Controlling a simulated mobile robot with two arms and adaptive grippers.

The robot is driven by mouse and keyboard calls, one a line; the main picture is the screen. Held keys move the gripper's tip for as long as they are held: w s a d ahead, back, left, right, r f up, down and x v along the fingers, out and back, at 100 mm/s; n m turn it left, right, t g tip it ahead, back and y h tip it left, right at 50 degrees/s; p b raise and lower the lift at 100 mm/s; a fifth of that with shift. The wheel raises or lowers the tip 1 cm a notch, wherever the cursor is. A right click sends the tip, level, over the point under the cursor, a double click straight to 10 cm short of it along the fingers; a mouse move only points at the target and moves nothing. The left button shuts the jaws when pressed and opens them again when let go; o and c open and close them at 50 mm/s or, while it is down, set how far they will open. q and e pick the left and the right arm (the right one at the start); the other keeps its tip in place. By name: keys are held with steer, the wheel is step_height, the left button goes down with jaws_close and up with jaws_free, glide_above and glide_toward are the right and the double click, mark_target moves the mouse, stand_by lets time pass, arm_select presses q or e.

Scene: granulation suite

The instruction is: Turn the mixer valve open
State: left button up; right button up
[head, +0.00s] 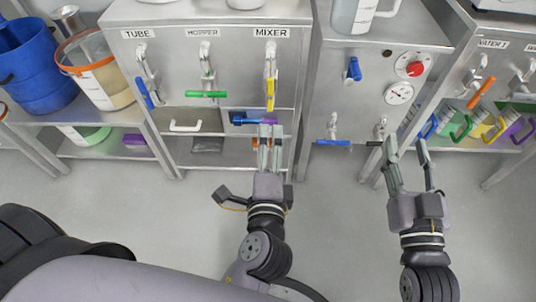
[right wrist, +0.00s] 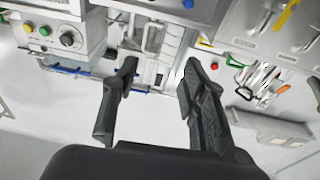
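The mixer valve's yellow lever (head: 270,94) hangs straight down on the cabinet front, under the MIXER label (head: 272,33). My left gripper (head: 270,130) is just below the lever in the picture, pointing at the cabinet. Its two fingers look close together, and a gap or a hold between the tips cannot be made out. I cannot tell whether it touches the lever; the yellow part shows clear above the fingertips. My right gripper (head: 402,145) is open and empty at the right, below the gauge panel. It also shows with fingers apart in the right wrist view (right wrist: 158,82).
The hopper valve's green lever (head: 206,94) lies level; the tube valve's blue lever (head: 145,93) slants down. A blue-and-purple item (head: 246,118) lies on the shelf behind my left fingertips. Gauges, a red knob (head: 415,69) and another blue lever (head: 334,142) are to the right.

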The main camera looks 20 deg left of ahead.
arm_select(q)
steer(key=shift+s+d+f, duration=0.1)
steer(key=shift+s+d, duration=0.15)
steer(key=shift+s, duration=0.15)
arm_select(e)
steer(key=shift+r, duration=0.25)
steer(key=shift+d+f+g+h, duration=0.15)
steer(key=shift+f+g+h, duration=0.25)
steer(key=shift+f, duration=0.85)
